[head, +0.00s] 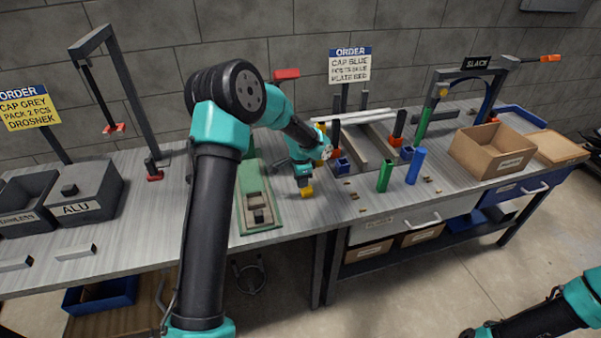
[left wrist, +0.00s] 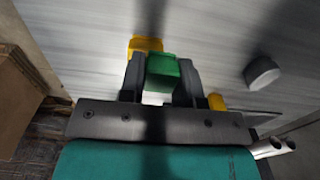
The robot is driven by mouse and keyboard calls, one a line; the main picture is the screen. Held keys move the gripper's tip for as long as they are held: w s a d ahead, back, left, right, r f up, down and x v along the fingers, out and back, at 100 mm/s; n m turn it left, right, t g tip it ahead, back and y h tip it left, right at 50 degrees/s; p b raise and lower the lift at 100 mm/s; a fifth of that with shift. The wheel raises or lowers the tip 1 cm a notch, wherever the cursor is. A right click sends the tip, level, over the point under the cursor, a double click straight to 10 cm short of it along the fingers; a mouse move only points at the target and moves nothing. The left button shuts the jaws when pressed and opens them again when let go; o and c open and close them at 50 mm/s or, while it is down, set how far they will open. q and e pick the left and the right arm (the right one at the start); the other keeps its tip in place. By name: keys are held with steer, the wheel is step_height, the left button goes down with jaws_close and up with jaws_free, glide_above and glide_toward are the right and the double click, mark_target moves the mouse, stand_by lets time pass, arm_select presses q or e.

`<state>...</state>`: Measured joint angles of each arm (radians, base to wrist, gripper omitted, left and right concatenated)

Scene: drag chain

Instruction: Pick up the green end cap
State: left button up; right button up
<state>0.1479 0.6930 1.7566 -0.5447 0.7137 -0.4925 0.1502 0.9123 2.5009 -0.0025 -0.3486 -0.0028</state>
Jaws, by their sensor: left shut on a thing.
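The green end cap (left wrist: 162,70) is a small green block between the two dark fingers of my left gripper (left wrist: 160,80) in the left wrist view. The fingers are shut on it. In the head view my left gripper (head: 305,183) points down over the middle of the bench, just right of the green fixture. The green cap cannot be made out there. A yellow piece (left wrist: 146,44) shows just past the green cap; a yellow piece (head: 306,192) also shows at the gripper's lower end in the head view. My right gripper is outside the views.
A green fixture (head: 250,180) lies left of the gripper. A green cylinder (head: 384,175), a blue cylinder (head: 415,167) and small blue holders (head: 342,165) stand to its right. A cardboard box (head: 492,150) is farther right. The bench front (head: 300,222) is mostly clear.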

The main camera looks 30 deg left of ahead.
arm_select(q)
steer(key=s+d, duration=0.1)
steer(key=s, duration=0.1)
steer(key=s+d, duration=0.2)
steer(key=s, duration=0.1)
steer(key=s+d, duration=0.2)
steer(key=s, duration=0.1)
steer(key=shift+r, duration=0.4)
steer(key=shift+a, duration=0.1)
stand_by(1.1)
